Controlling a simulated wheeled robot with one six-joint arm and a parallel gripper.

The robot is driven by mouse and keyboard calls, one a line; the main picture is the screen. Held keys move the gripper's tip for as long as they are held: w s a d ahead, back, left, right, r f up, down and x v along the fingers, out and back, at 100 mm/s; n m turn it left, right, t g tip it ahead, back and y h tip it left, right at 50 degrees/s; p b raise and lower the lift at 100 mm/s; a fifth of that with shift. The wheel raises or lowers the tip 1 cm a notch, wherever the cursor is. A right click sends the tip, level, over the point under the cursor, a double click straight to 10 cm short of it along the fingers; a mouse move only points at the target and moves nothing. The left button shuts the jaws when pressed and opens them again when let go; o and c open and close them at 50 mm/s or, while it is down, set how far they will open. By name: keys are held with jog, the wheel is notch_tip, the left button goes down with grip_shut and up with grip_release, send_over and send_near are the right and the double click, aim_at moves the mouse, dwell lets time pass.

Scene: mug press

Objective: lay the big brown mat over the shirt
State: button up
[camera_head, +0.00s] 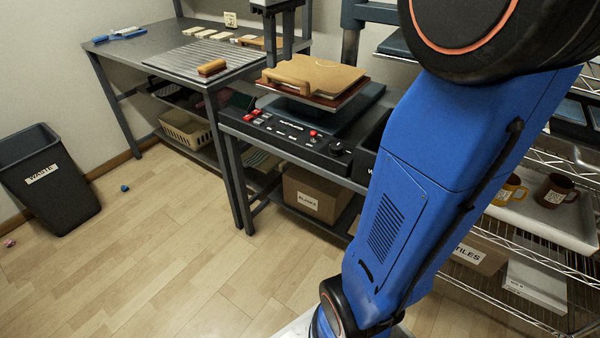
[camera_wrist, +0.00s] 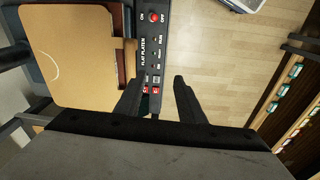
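A stack lies on the press in the head view: a tan sheet (camera_head: 322,74) on top and a reddish-brown layer (camera_head: 341,101) under it. The tan sheet (camera_wrist: 75,65) fills the left of the wrist view. I cannot tell which layer is the big brown mat, and I cannot make out a shirt. My gripper (camera_head: 279,48) is above and behind the stack in the head view. In the wrist view its fingers (camera_wrist: 160,85) are apart, with nothing seen between them.
The press's black control panel (camera_head: 290,128) with red buttons runs along the front. A table (camera_head: 150,47) with a ribbed grey pad (camera_head: 190,58) stands to the left. A wire shelf with mugs (camera_head: 555,190) is at right. A waste bin (camera_head: 48,180) stands on the open floor.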

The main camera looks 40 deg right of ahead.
jog(key=s+a+f+m+t, duration=0.1)
jog(key=s+a+f, duration=0.4)
jog(key=s+f, duration=0.5)
jog(key=s+a+f+m+t, duration=0.2)
jog(key=s+a+f, duration=0.3)
jog(key=s+f, duration=0.6)
jog(key=s, duration=0.2)
jog(key=shift+s+a+t, duration=0.35)
jog(key=shift+s+t, duration=0.05)
